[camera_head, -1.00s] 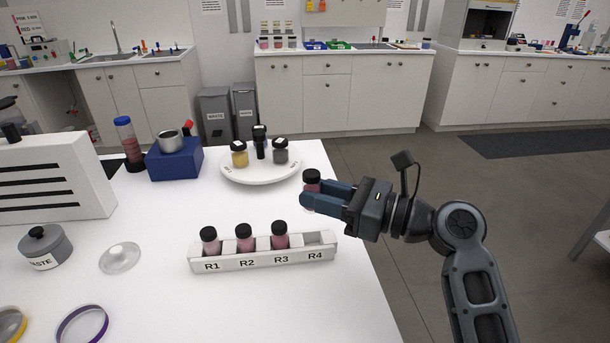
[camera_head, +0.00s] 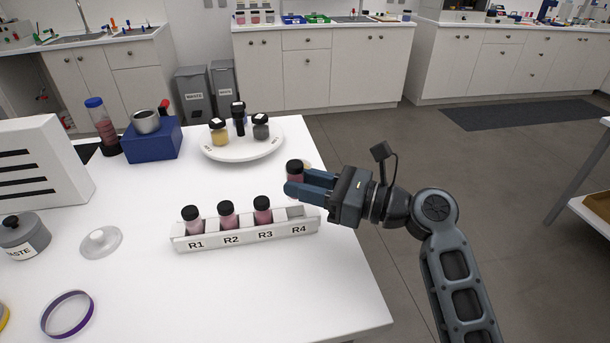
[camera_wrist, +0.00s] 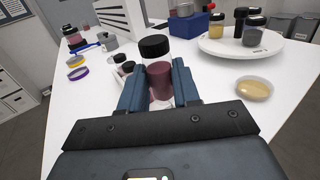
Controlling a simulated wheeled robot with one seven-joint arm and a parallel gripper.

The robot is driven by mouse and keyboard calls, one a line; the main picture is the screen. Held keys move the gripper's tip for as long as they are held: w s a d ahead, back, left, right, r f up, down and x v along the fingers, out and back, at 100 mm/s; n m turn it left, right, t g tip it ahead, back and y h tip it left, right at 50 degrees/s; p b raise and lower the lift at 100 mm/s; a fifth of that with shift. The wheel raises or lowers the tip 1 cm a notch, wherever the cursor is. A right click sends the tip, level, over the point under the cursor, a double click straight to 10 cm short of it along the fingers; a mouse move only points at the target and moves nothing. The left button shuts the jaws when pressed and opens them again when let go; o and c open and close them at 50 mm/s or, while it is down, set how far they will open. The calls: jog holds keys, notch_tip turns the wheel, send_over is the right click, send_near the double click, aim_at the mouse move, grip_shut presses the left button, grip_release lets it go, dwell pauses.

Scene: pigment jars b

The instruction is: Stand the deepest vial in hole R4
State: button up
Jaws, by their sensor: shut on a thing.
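My gripper (camera_head: 302,185) is shut on a dark pink vial (camera_head: 294,168) with a black cap. The vial is upright, above and behind the right end of the white rack (camera_head: 213,244). In the wrist view the vial (camera_wrist: 160,82) stands between the two blue fingers (camera_wrist: 160,95). Hole R4 (camera_head: 297,212) at the rack's right end looks empty. Three black-capped pink vials stand in R1 (camera_head: 193,224), R2 (camera_head: 228,219) and R3 (camera_head: 263,214). The held vial's lower part is hidden by the fingers in the head view.
A round white tray (camera_head: 245,153) with several jars stands behind. A shallow tan dish (camera_wrist: 254,90) lies near it. A blue block (camera_head: 152,143) carries a metal cup. A clear lid (camera_head: 101,242), a waste pot (camera_head: 22,238) and a purple ring (camera_head: 68,314) lie left. The front table is clear.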

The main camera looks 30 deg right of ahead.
aim_at(307, 215)
jog(key=shift+f+b, duration=0.5)
jog(key=shift+f, duration=0.85)
jog(key=shift+p, duration=1.4)
dwell(0.7)
jog(key=shift+f+b, duration=0.8)
jog(key=shift+f, duration=1)
jog(key=o, duration=1.1)
jog(key=shift+s+d+f, duration=0.1)
jog(key=v, duration=0.6)
jog(key=shift+s+d+b, duration=0.2)
jog(key=shift+s+b, duration=0.1)
jog(key=shift+b, duration=0.05)
jog(key=shift+s+d, duration=0.2)
jog(key=shift+s, duration=0.15)
jog(key=shift+r, duration=0.2)
